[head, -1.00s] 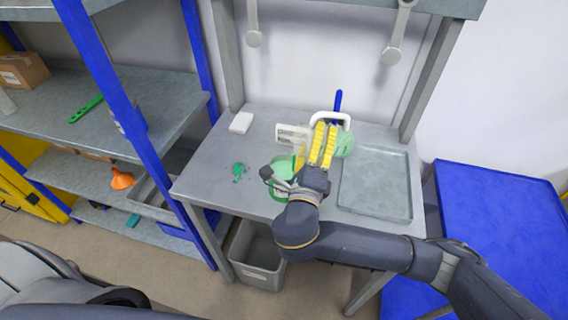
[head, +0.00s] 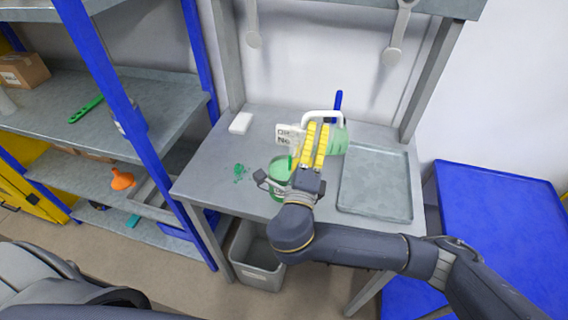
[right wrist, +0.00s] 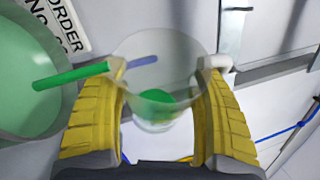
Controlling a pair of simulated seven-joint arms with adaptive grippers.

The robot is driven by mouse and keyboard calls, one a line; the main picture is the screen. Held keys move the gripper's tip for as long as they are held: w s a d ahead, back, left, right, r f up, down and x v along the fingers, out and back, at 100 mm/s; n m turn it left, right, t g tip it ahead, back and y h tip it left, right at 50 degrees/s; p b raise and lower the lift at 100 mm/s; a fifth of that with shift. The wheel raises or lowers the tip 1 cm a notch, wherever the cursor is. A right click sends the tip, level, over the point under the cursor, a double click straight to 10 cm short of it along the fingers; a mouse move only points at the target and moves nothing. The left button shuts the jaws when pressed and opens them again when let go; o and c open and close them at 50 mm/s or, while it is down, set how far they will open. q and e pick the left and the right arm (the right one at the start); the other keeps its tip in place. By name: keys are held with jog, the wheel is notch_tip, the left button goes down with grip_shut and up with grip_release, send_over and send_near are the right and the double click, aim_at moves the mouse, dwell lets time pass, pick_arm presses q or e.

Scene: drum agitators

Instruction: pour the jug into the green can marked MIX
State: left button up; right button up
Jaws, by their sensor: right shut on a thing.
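My right gripper (head: 316,142), with yellow fingers, is above the bench and shut on the jug (head: 339,139). The jug is see-through with a white handle, and green content shows in it. In the right wrist view the jug (right wrist: 160,80) sits between the yellow fingers (right wrist: 160,115), with green low inside; its exact tilt is hard to tell. The green can (head: 281,168) stands just left of the gripper, partly hidden by it, with green content and a green stick. The can (right wrist: 22,75) also shows at left in the right wrist view. My left gripper is not in view.
A white order card (head: 288,136) stands behind the can. A grey tray (head: 376,207) lies at right on the bench, green specks (head: 240,173) at left, and a white block (head: 241,123) behind them. A grey bin (head: 257,262) is below the bench.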

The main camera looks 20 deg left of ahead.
jog(key=shift+s+a+r+n, duration=0.1)
jog(key=shift+a+r+n, duration=0.2)
jog(key=shift+n, duration=0.5)
